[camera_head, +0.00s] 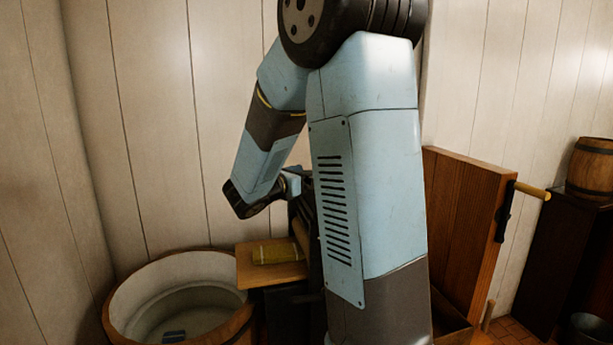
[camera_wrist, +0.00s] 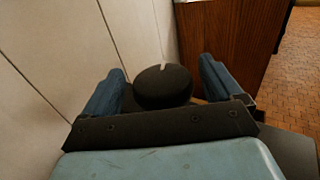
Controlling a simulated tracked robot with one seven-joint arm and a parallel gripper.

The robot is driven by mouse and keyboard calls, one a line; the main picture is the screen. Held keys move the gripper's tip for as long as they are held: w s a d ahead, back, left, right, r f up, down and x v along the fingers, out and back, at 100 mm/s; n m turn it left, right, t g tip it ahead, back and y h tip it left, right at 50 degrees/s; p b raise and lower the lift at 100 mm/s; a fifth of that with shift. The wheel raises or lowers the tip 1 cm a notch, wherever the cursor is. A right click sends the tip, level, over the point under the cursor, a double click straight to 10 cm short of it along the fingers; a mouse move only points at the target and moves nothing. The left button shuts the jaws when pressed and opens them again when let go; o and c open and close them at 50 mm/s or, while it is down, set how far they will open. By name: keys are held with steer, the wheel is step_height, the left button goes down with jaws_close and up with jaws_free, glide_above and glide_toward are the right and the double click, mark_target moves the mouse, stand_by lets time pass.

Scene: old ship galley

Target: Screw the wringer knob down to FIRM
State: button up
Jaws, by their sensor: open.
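The wringer knob (camera_wrist: 163,87) is a dark round knob with a pale line mark on its top edge, seen in the wrist view. My gripper (camera_wrist: 158,88) is open, with one blue finger on each side of the knob. A gap shows between the knob and each finger; I cannot tell how deep the fingers sit around it. No FIRM marking is readable. In the head view the wringer (camera_head: 302,233) is mostly hidden behind my arm, and the knob and fingertips cannot be made out there.
A round wooden tub (camera_head: 122,310) with a pale inside stands at the lower left. A wooden board (camera_head: 262,274) with a rolled yellowish cloth (camera_head: 277,252) juts toward it. A wooden panel (camera_head: 465,215) and a crank handle (camera_head: 532,191) are at right. A small barrel (camera_head: 591,168) stands farther right.

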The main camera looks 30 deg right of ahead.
steer(key=shift+c, duration=0.2)
steer(key=c, duration=0.9)
steer(key=m+g, duration=0.1)
steer(key=g, duration=0.1)
steer(key=m+g, duration=0.1)
steer(key=g, duration=0.1)
steer(key=shift+w+m+h, duration=0.2)
steer(key=shift+m+h, duration=0.2)
steer(key=shift+m+g, duration=1)
steer(key=shift+g, duration=0.7)
steer(key=shift+r, duration=0.1)
steer(key=o, duration=0.9)
steer(key=shift+o, duration=0.2)
steer(key=shift+a, duration=0.1)
steer(key=w+a, duration=0.1)
steer(key=a, duration=1.2)
steer(key=shift+w+a, duration=0.2)
steer(key=shift+a, duration=0.15)
